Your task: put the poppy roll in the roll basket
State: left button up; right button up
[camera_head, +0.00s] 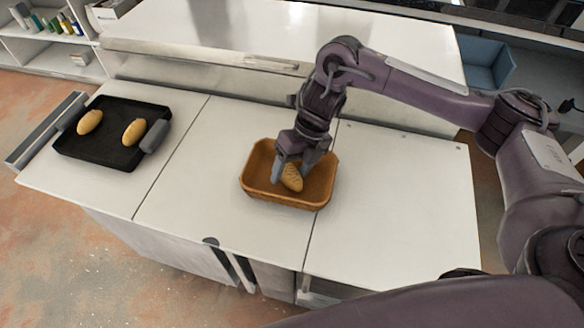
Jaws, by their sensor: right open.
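The roll basket (262,190), brown with a flared rim, stands on the middle of the white counter. One golden roll (292,178) with dark marks on its top lies inside it; it looks like the poppy roll. My right gripper (290,171) reaches down into the basket from above. Its fingers are open, one on each side of the roll. Whether they touch the roll I cannot tell. My left gripper is not in view.
A black tray (98,153) with grey handles sits on the counter's left end. It holds two plain-looking rolls, one at left (90,121) and one at right (134,131). The counter (400,200) right of the basket is clear. A raised white worktop (230,30) runs behind.

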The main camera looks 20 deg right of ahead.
jog(key=shift+s+d+f, duration=0.1)
jog(key=shift+f, duration=0.05)
jog(key=shift+r+p, duration=1.75)
jog(key=shift+r, duration=0.55)
jog(key=shift+r+p, duration=2.1)
jog(key=shift+r, duration=0.2)
jog(key=v, duration=0.7)
jog(key=shift+d+r, duration=0.2)
jog(key=shift+r, duration=0.1)
